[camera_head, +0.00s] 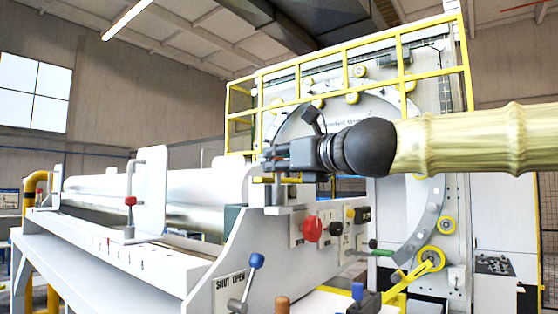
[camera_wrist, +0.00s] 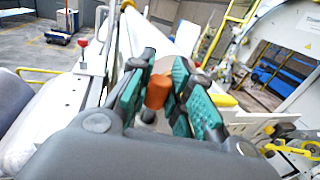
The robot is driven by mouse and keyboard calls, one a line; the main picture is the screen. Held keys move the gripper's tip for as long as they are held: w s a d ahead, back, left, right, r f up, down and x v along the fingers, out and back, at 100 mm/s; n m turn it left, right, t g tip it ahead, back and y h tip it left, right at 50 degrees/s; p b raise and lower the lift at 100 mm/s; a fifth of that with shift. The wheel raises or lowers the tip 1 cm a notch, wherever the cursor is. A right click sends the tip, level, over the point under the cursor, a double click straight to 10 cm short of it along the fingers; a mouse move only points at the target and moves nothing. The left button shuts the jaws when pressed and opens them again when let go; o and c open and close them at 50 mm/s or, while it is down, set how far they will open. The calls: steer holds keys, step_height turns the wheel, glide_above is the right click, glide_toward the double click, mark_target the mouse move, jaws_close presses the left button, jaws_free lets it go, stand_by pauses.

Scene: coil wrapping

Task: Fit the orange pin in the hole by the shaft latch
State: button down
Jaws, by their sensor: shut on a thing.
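The orange pin (camera_wrist: 158,92) sits between the teal-padded fingers of my gripper (camera_wrist: 161,80), and its orange head shows in the wrist view. In the head view my gripper (camera_head: 272,155) reaches left, level, just above a grey-white bracket (camera_head: 283,195) at the near end of the big white and silver shaft (camera_head: 205,185). The pin is not clear in the head view, where the fingers cover it. I cannot make out the hole or single out the latch. I cannot tell whether the pin's lower end touches anything.
A red knob (camera_head: 312,229) is on the panel below my arm. A blue-tipped lever (camera_head: 247,280) stands beside the SHUT OPEN plate. A white upright plate (camera_head: 151,190) with a red-collared rod stands left. The ring machine (camera_head: 430,215) with yellow rails is behind. An orange-brown knob (camera_head: 283,304) is at the bottom.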

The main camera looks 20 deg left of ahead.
steer(key=shift+f, duration=0.3)
steer(key=c, duration=1.3)
jaws_free()
steer(key=shift+o, duration=0.2)
steer(key=shift+r, duration=0.1)
steer(key=v, duration=1.2)
steer(key=shift+d, duration=0.1)
